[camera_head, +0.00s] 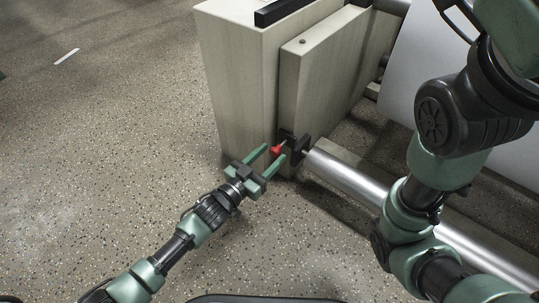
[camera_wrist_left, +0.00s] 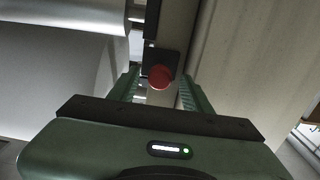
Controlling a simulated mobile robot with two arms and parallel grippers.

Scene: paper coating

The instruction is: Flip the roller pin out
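The roller pin is a small red knob (camera_head: 276,149) on a black bracket (camera_head: 294,146) at the lower front of the beige machine frame. My left gripper (camera_head: 269,159) is open, with its two green fingers pointing at the knob, one on each side. In the left wrist view the red knob (camera_wrist_left: 160,76) sits between the two fingers, with gaps on both sides, and no contact shows. A silver roller (camera_head: 345,178) runs from the bracket toward the lower right. My right arm shows at the right, but its gripper is outside the picture.
The beige machine frame (camera_head: 238,75) stands directly beyond my left gripper. A large white sheet or panel (camera_head: 405,80) is at the upper right, partly behind my right arm. The speckled floor (camera_head: 100,130) is clear at the left.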

